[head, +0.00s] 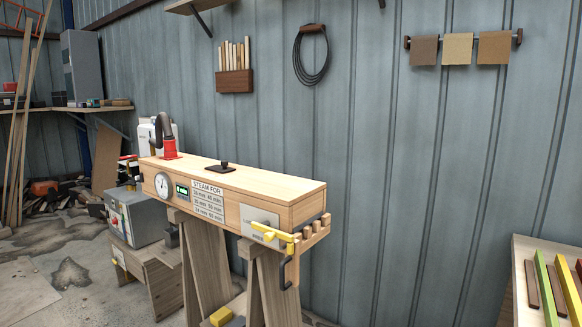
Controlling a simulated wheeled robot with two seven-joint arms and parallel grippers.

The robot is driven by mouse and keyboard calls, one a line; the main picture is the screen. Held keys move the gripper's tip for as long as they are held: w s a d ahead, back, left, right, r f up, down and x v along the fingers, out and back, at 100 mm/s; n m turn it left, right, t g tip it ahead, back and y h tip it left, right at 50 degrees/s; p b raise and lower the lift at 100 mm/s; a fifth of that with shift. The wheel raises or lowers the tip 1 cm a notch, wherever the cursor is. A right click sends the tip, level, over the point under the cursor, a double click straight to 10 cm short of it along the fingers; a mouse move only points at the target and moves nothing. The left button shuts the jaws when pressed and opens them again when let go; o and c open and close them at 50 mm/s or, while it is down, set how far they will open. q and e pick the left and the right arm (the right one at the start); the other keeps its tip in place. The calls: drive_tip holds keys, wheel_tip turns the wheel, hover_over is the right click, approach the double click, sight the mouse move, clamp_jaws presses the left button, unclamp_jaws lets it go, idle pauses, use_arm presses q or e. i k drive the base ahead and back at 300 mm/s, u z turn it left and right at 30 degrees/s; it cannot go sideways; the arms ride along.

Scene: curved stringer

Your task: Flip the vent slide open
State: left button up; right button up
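The long pale wooden steam box (282,193) stands on wooden trestles in the middle of the head view. On its top is a small dark plate with an upright black knob (224,164), which looks like the vent slide. I cannot tell from here whether the vent under it is open or covered. The box front carries a round gauge (162,186), a small green display (181,191) and a "STEAM FOR" chart (208,200). A yellow latch handle (272,232) sits at the near right end. Neither of my grippers is in view.
A red fitting with a dark hose (169,148) rises from the box's left end. A grey unit (137,215) stands on a wooden stand to the left. A table with coloured strips (546,290) is at the lower right. The space above the box is clear.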

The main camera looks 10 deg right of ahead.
sight(223, 169)
drive_tip(key=k, duration=0.65)
drive_tip(key=u, duration=0.75)
drive_tip(key=i, duration=1.25)
drive_tip(key=u, duration=0.85)
drive_tip(key=i, duration=2.3)
drive_tip(key=z, duration=0.9)
drive_tip(key=i, duration=1.15)
drive_tip(key=z, duration=1.55)
drive_tip(key=i, duration=0.4)
drive_tip(key=z, duration=0.35)
